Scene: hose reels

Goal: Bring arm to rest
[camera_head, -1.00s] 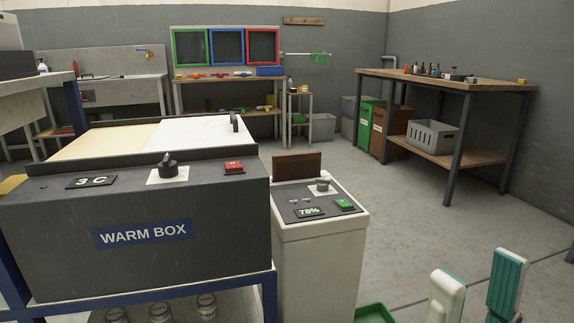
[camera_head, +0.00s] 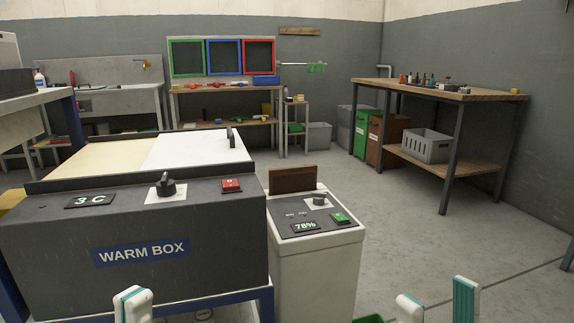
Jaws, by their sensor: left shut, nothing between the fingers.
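My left gripper (camera_head: 133,304) shows at the bottom edge, in front of the warm box. Its white and teal fingertips are together with nothing between them. My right gripper (camera_head: 438,304) is at the bottom edge right of centre. Its two fingers stand apart with an empty gap between them. Both arms behind the fingers are out of the picture.
The dark warm box (camera_head: 60,240) with a knob and red button stands close at left. A white cabinet (camera_head: 312,275) showing 78% stands beside it. A wooden workbench (camera_head: 440,90) is at the back right. The floor (camera_head: 400,225) between is clear.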

